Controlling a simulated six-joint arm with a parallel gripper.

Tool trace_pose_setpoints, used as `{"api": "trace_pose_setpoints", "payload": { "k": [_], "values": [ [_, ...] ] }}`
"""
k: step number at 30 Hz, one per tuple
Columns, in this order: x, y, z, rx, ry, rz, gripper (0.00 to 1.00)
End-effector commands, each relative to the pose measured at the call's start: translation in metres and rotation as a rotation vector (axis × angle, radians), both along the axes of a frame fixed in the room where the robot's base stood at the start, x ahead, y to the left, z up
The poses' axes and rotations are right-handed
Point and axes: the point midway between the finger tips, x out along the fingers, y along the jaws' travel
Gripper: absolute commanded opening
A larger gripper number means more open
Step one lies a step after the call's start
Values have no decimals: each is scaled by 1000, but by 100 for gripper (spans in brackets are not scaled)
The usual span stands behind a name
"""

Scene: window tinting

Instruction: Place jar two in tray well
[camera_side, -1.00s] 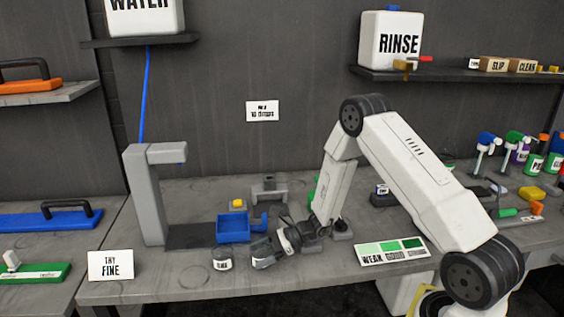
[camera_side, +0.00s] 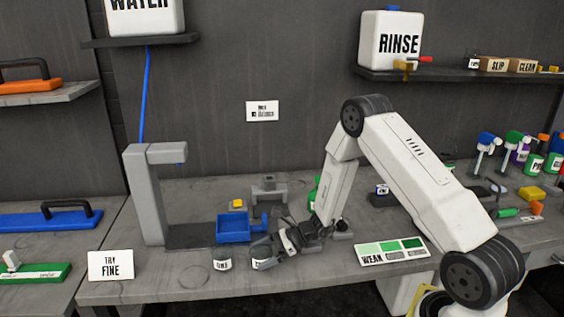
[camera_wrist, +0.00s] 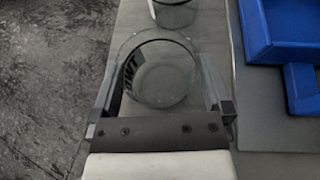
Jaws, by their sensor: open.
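Jar two (camera_side: 261,260) is a small clear jar with a white label, standing on the bench near its front edge. In the wrist view jar two (camera_wrist: 160,76) stands between the two fingers, its label on the left side. My gripper (camera_wrist: 162,70) is open, with a finger on either side of the jar; I cannot tell whether they touch it. In the side view my gripper (camera_side: 279,246) is low, just right of jar two. The blue tray (camera_side: 233,232) sits behind the jars; its well is not clearly visible.
Jar one (camera_side: 222,261) stands just left of jar two. A grey dispenser stand (camera_side: 149,195) rises behind left. The TRY FINE sign (camera_side: 110,266) is at the front left, and a green shade card (camera_side: 392,251) lies to the right. The bench edge is close in front.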

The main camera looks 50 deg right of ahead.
Motion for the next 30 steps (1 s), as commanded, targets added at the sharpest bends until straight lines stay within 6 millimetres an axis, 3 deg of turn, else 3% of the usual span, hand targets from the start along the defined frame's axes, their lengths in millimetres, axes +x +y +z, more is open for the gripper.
{"api": "trace_pose_setpoints", "payload": {
  "k": [21, 30],
  "values": [
    [-53, -69, 40, 0, 0, -4, 100],
    [-64, -82, 47, 1, -1, 0, 100]
  ]
}}
